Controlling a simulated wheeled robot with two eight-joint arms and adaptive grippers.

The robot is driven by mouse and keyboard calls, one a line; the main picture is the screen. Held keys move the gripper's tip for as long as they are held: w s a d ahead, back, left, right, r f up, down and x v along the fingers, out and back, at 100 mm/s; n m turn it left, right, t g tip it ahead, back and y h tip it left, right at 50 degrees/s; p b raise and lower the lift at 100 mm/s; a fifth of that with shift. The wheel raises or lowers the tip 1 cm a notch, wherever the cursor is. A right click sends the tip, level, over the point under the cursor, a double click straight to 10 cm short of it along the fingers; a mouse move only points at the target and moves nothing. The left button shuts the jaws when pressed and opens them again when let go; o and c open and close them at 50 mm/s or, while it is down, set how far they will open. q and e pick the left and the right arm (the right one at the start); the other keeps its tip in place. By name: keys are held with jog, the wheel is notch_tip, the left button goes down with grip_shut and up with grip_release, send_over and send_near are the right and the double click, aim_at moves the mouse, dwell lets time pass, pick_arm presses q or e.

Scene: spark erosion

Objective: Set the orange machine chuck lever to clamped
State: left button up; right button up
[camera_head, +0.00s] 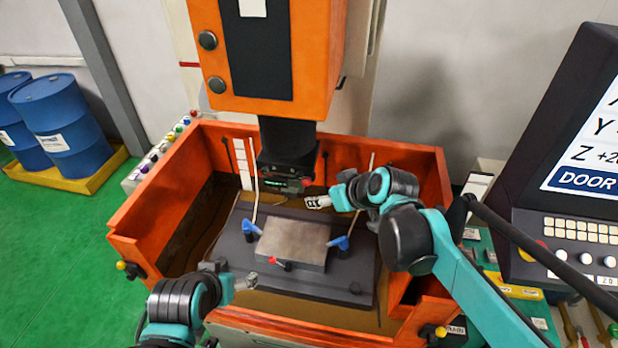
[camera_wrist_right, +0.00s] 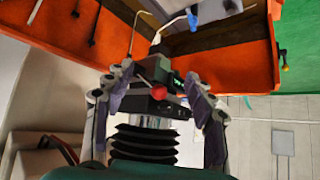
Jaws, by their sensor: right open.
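The orange machine (camera_head: 262,95) stands at the back, with a dark chuck (camera_head: 288,165) under its head. In the right wrist view the chuck (camera_wrist_right: 160,106) carries a red ball knob (camera_wrist_right: 159,92), which looks like the end of its lever. The lever's setting cannot be read. My right gripper (camera_head: 318,202) is just right of and below the chuck. Its open fingers (camera_wrist_right: 158,95) appear on either side of the chuck and knob in the wrist view, with no visible grip. My left gripper (camera_head: 247,282) is low at the tank's front left; its jaw state is unclear.
The orange tank (camera_head: 160,215) walls surround the work area. A metal block (camera_head: 293,243) with blue clamps (camera_head: 340,243) and a small red-tipped handle lies below the chuck. Thin upright rods stand nearby. A control console (camera_head: 570,220) is at right; blue drums (camera_head: 60,125) are far left.

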aim_at(310, 180)
jog(key=w+a, duration=0.2)
jog(key=w, duration=0.1)
jog(key=w+a+p, duration=0.1)
jog(key=w, duration=0.1)
jog(key=shift+w+a, duration=0.25)
jog(key=shift+a, duration=0.1)
jog(key=shift+w+a+f, duration=0.25)
jog(key=shift+w+f, duration=0.1)
jog(key=shift+f, duration=0.1)
